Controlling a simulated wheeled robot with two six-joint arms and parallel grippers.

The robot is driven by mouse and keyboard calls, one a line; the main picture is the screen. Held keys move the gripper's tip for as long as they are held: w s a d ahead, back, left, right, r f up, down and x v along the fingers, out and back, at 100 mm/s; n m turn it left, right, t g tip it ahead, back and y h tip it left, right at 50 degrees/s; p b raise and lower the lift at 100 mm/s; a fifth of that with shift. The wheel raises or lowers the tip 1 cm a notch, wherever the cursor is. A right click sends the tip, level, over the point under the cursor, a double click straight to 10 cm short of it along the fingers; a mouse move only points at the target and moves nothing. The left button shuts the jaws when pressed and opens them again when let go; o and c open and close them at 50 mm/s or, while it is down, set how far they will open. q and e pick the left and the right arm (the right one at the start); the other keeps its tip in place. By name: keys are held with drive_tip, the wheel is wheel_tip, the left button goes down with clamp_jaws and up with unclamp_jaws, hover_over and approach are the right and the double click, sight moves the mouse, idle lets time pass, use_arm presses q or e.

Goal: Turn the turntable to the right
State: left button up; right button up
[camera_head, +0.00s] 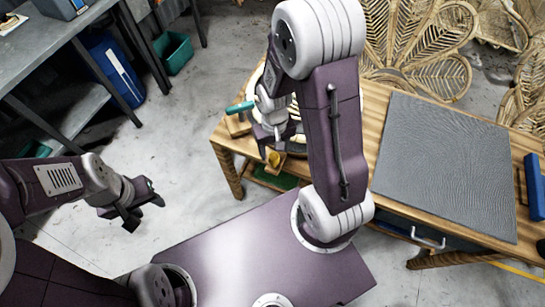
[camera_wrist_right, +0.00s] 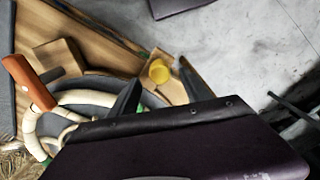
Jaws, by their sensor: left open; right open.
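The turntable shows in the right wrist view as a grey disc (camera_wrist_right: 92,84) with pale bent rattan (camera_wrist_right: 30,125) on it. In the head view my right arm hides most of it at the table's left end. A yellow knob (camera_wrist_right: 159,71) sits on a wooden piece by the disc's edge; it also shows in the head view (camera_head: 273,158). My right gripper (camera_wrist_right: 160,88) is open, with its fingers on either side of the knob's near side; contact cannot be told. It also shows in the head view (camera_head: 274,146). My left gripper (camera_head: 137,213) is open and empty, away from the table.
The wooden table (camera_head: 376,106) carries a grey mat (camera_head: 445,160) and a blue block (camera_head: 535,185). A teal-handled tool (camera_head: 240,107) lies near its left corner.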

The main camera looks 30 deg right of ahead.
sight(274, 156)
wheel_tip(274, 156, down, 5)
drive_tip(key=shift+d+r, duration=0.1)
drive_tip(key=shift+c, duration=0.4)
clamp_jaws()
idle(1.1)
